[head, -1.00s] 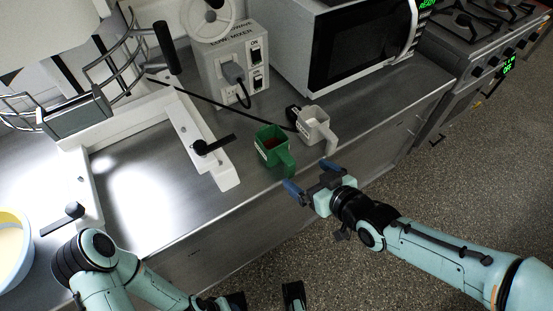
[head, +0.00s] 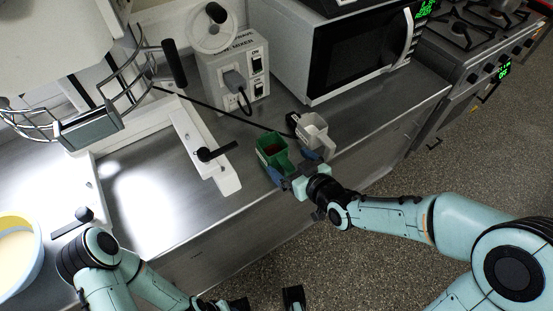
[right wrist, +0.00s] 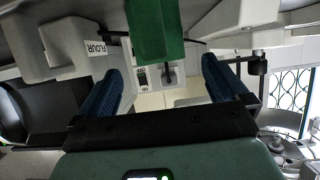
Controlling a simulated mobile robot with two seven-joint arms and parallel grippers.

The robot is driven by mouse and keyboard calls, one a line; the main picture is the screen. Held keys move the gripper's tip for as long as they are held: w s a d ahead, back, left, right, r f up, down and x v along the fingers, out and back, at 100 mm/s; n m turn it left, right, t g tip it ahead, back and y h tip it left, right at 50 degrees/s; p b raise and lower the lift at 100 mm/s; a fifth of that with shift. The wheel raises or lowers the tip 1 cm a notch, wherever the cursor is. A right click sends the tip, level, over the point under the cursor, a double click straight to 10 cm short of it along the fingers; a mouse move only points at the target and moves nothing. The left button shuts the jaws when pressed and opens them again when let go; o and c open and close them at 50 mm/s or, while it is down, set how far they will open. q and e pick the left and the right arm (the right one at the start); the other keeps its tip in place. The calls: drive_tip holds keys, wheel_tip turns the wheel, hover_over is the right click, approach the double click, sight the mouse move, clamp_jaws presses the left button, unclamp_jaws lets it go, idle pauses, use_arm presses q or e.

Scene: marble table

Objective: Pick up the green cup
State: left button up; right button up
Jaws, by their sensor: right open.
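The green cup (head: 268,146) stands upright on the steel counter, with its handle toward the front edge. My right gripper (head: 292,168) is open, its blue fingers at the cup's handle side. In the right wrist view, the green cup (right wrist: 155,30) shows at the top, in line with the gap between the open fingers (right wrist: 162,82); contact cannot be told. My left gripper (head: 266,300) is at the bottom edge of the head view, its dark fingertips apart and no object visible between them.
A mixer control box (head: 235,78) and a microwave (head: 350,55) stand behind. A white mixer base foot (head: 205,150) lies left. A bowl (head: 18,250) is far left.

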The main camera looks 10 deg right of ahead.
drive_tip(key=x, duration=0.5)
drive_tip(key=shift+c, duration=0.3)
drive_tip(key=c, duration=1.4)
drive_tip(key=shift+c, duration=0.2)
drive_tip(key=shift+r, duration=0.1)
wheel_tip(320, 180, up, 11)
drive_tip(key=p, duration=0.2)
wheel_tip(320, 180, up, 9)
drive_tip(key=p, duration=0.4)
hover_over(279, 154)
drive_tip(key=shift+s+d, duration=0.2)
drive_tip(key=shift+s, duration=0.2)
